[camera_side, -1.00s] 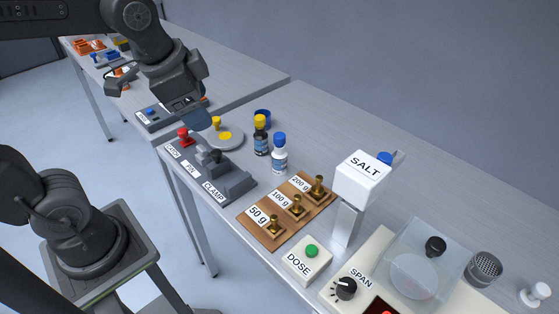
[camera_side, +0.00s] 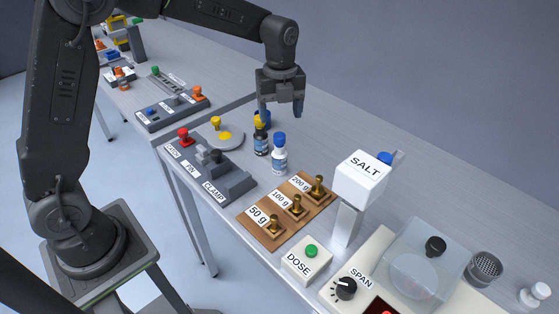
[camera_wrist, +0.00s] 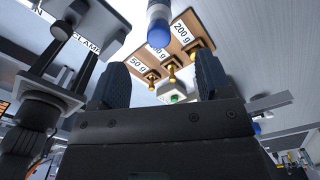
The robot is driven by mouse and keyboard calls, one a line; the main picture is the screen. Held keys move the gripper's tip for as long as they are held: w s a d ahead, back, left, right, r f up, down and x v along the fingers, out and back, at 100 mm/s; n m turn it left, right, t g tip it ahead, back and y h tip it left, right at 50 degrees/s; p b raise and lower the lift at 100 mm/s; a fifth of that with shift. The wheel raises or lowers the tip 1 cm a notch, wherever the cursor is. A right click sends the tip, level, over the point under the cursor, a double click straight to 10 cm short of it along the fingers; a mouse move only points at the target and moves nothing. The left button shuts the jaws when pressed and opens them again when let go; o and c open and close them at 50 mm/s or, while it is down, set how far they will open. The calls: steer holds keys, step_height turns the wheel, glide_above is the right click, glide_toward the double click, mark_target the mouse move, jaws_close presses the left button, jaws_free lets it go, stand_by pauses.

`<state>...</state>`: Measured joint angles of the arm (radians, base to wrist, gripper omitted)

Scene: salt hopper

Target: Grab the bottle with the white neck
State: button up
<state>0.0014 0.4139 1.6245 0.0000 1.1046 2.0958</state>
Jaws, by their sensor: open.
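A white bottle (camera_side: 279,159) with a blue cap and a printed label stands upright on the bench. It shows in the wrist view (camera_wrist: 158,10) at the top edge, cap towards me. A dark bottle (camera_side: 261,141) with a yellow cap stands just left of it, with a pale label. The white-bodied one looks like the one with the white neck, but the neck is too small to tell surely. My gripper (camera_side: 281,108) is open and empty, above and behind the two bottles. Its fingers (camera_wrist: 160,82) are spread in the wrist view, with the blue-capped bottle beyond them.
Brass weights on a wooden board (camera_side: 270,240) and the SALT hopper (camera_side: 360,180) stand to the right.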

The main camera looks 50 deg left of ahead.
mark_target(280, 147)
step_height(280, 147, down, 11)
steer(key=shift+s+r, duration=0.15)
stand_by(0.4)
steer(key=c, duration=1)
